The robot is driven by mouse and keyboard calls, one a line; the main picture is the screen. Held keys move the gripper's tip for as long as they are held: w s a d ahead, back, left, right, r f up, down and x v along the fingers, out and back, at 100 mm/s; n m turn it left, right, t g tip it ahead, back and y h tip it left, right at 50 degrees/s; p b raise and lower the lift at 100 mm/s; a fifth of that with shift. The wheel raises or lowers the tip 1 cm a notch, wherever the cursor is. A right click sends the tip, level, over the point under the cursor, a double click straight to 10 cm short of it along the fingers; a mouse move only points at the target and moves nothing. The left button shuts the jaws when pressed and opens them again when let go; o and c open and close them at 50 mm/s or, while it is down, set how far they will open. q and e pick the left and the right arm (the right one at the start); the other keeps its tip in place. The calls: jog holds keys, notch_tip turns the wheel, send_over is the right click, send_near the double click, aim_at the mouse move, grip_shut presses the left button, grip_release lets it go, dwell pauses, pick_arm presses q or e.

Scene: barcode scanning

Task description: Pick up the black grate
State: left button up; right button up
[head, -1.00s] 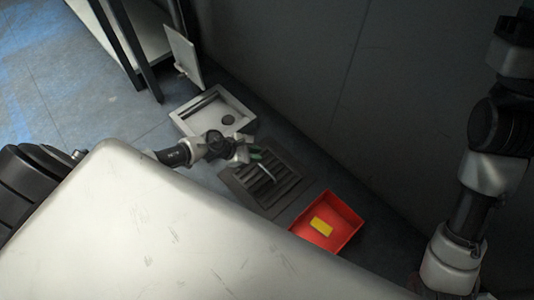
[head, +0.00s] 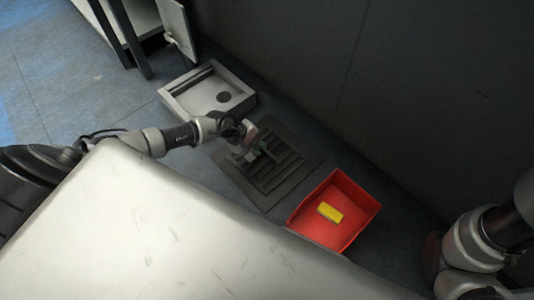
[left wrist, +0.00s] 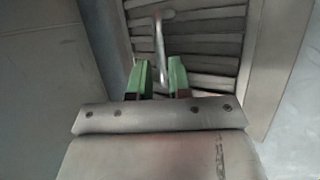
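The black grate (head: 262,180) lies on the floor in the head view, a slatted square in a dark frame. In the left wrist view its slats (left wrist: 205,47) fill the upper middle, and a thin light handle (left wrist: 160,40) stands up from them. My left gripper (head: 257,154) is over the grate's upper part in the head view. In the left wrist view my left gripper (left wrist: 159,78) has its green fingers apart, with the handle's near end in line with the gap. I cannot tell whether it reaches between the fingers. My right gripper is not visible.
A red bin (head: 309,222) with a yellow block (head: 330,212) inside stands right of the grate. A light square tray (head: 178,101) with a round dark hole lies left of it. A dark wall (head: 300,60) rises behind. A white surface (head: 130,240) fills the foreground.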

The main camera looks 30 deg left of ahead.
aim_at(267, 152)
pick_arm(q)
jog(key=b+x, duration=0.4)
jog(key=x, duration=0.1)
jog(key=shift+w+a+f+b, duration=0.15)
jog(key=shift+f+b, duration=0.05)
jog(key=shift+b, duration=0.1)
jog(key=shift+r, duration=0.1)
grip_shut()
